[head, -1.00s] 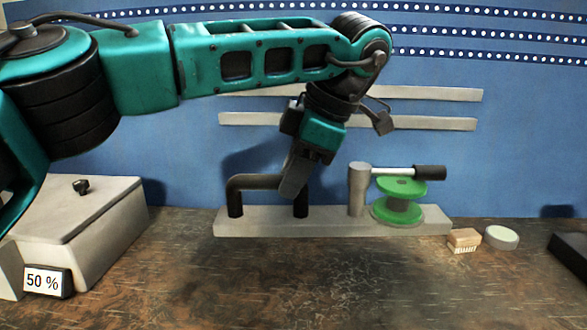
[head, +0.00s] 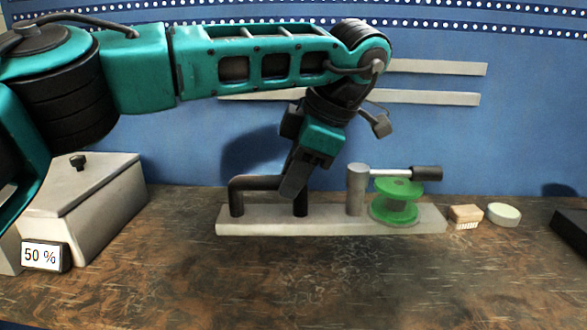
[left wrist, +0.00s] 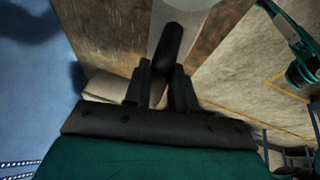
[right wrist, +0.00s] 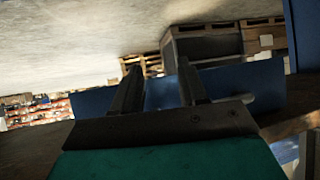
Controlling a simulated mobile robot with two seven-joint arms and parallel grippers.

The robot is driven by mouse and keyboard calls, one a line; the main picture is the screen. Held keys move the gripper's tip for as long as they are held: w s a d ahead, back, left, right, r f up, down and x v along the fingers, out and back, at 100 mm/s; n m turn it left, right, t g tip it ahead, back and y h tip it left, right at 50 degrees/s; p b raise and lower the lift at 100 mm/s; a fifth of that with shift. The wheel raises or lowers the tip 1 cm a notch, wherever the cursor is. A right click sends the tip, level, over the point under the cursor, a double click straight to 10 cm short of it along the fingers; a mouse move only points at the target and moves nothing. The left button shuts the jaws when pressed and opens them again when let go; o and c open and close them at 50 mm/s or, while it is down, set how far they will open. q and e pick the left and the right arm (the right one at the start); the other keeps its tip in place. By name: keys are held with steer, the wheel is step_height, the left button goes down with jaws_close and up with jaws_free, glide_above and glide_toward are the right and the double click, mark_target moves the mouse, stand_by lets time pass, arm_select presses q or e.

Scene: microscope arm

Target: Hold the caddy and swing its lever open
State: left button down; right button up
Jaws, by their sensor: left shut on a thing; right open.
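The caddy is a long grey base (head: 330,228) on the bench with a black bar handle (head: 255,182) at its left end. A grey post (head: 356,190) stands on it, and the lever (head: 391,172), a light rod with a black grip (head: 426,173), reaches right from the post's top. The lever lies over a green spool (head: 397,205). My left gripper (head: 292,188) is shut on the black handle near its right leg; the handle (left wrist: 174,45) also shows between its fingers in the left wrist view. My right gripper (right wrist: 158,85) is open and empty, away from the caddy.
A small wooden brush (head: 465,214) and a pale round disc (head: 503,214) lie right of the caddy. A dark block (head: 573,236) is at the right edge. A grey lidded box (head: 95,200) and a "50 %" sign (head: 42,256) stand at left. The front bench is clear.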

arm_select(q)
steer(key=shift+f+b, duration=0.55)
steer(key=shift+f, duration=0.6)
step_height(320, 180, down, 10)
steer(key=b, duration=0.4)
steer(key=shift+r+b, duration=0.2)
steer(key=shift+b, duration=0.15)
arm_select(e)
steer(key=shift+a+f, duration=0.15)
steer(key=shift+f, duration=2.5)
arm_select(q)
steer(key=shift+f, duration=0.55)
arm_select(e)
steer(key=shift+f, duration=0.2)
steer(key=shift+c, duration=0.2)
